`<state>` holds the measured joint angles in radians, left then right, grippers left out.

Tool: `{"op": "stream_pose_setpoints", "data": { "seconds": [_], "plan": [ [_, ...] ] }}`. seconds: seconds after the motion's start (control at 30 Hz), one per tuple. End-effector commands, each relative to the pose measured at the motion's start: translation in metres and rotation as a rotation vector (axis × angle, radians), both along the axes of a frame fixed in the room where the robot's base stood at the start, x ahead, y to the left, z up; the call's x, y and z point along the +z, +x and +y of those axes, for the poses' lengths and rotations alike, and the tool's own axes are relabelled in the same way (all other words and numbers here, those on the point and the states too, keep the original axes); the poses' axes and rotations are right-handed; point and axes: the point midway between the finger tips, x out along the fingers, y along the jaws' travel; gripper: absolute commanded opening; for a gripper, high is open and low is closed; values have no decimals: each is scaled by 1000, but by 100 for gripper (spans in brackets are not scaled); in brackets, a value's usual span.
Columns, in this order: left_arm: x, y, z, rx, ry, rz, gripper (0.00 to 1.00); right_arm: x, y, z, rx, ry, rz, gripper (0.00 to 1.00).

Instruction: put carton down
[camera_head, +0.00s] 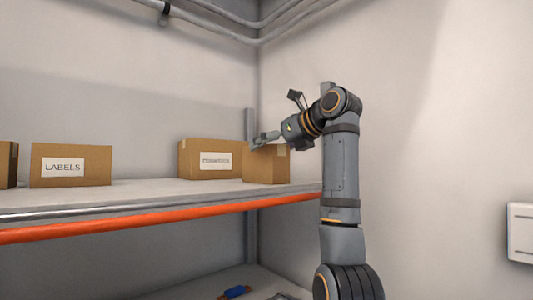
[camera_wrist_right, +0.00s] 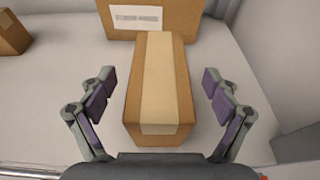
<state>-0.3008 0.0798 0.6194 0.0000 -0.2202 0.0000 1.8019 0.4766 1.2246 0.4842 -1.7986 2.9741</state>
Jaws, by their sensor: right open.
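A small brown carton (camera_head: 266,168) stands on the shelf (camera_head: 140,193) near its right end. In the right wrist view the carton (camera_wrist_right: 160,90) has a pale tape strip along its top and sits between the fingers of my right gripper (camera_wrist_right: 158,90). The fingers are open, with a gap on both sides of the carton. In the head view my right gripper (camera_head: 265,138) is at the carton's top, its arm coming in from the right. My left gripper is not in view.
A larger labelled carton (camera_head: 208,158) stands just behind and left of the small one. An orange beam (camera_head: 130,219) edges the shelf. A wall is close on the right.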

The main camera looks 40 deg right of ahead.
Motion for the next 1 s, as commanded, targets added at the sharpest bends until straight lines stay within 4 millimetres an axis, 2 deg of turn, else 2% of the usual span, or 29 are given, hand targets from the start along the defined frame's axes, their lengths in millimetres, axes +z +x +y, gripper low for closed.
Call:
{"op": "stream_pose_setpoints", "data": {
  "seconds": [0.03,0.1,0.3,0.4,0.57,1.0],
  "plan": [
    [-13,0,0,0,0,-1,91,-2,-13,-1,-1,0,-7,89],
    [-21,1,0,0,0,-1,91,4,-30,-2,-1,0,-7,89],
    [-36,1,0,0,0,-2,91,18,-73,-5,-1,1,-4,89],
    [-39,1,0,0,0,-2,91,24,-87,-6,0,0,-3,89],
    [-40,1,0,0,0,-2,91,28,-96,-7,0,0,-1,89],
    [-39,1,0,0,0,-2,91,29,-96,-7,-1,0,0,89]
  ]
}}
